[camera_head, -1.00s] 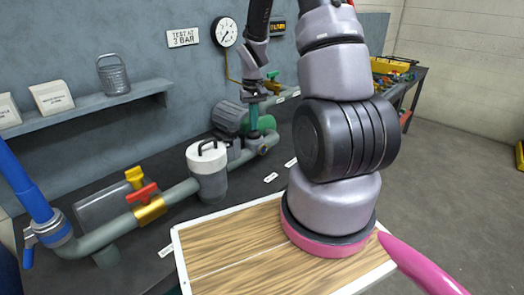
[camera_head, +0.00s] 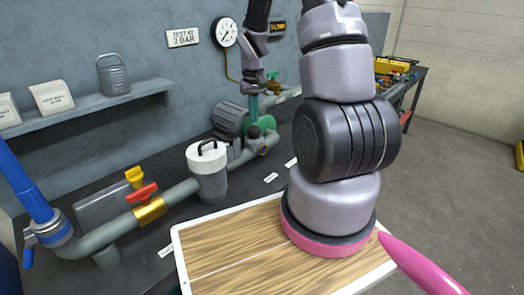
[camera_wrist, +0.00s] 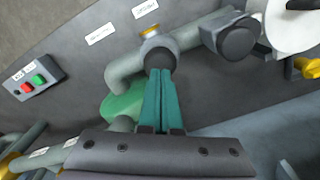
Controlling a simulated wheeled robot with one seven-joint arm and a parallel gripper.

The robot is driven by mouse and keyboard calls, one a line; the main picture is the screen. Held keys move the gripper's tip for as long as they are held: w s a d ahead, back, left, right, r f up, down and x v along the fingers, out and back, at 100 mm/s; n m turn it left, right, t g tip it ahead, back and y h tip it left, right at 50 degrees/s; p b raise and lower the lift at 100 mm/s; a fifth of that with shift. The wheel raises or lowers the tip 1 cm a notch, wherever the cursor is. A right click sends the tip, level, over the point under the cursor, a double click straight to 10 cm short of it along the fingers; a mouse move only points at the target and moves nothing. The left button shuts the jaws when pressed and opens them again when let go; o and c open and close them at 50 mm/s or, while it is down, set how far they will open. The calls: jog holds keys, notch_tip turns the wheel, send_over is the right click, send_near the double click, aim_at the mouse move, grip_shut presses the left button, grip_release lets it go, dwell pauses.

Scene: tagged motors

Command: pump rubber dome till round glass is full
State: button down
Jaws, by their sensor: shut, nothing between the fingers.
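My gripper (camera_head: 254,121) is shut and empty, its two green fingers pressed together and pointing down above the pump. In the wrist view my gripper's tips (camera_wrist: 160,70) are right at the dark rubber dome (camera_wrist: 158,54) and cover part of it. The rubber dome also shows in the head view (camera_head: 254,132), just below the tips. I cannot tell whether they touch. The round glass (camera_head: 263,149), small and ringed in yellow, is on the pipe beside the dome. It shows edge-on in the wrist view (camera_wrist: 149,32). Its fill level is too small to read.
A grey pot with a white lid (camera_head: 208,170) stands left of the pump. A red-handled valve (camera_head: 142,192) is farther left. A pressure gauge (camera_head: 226,32) hangs on the wall. A box with red and green buttons (camera_wrist: 33,84) lies on the dark bench.

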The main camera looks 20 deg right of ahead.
jog(key=shift+f, duration=0.1)
jog(key=shift+f, duration=1.35)
jog(key=shift+r, duration=1.45)
jog(key=shift+r, duration=0.1)
notch_tip(320, 180, up, 7)
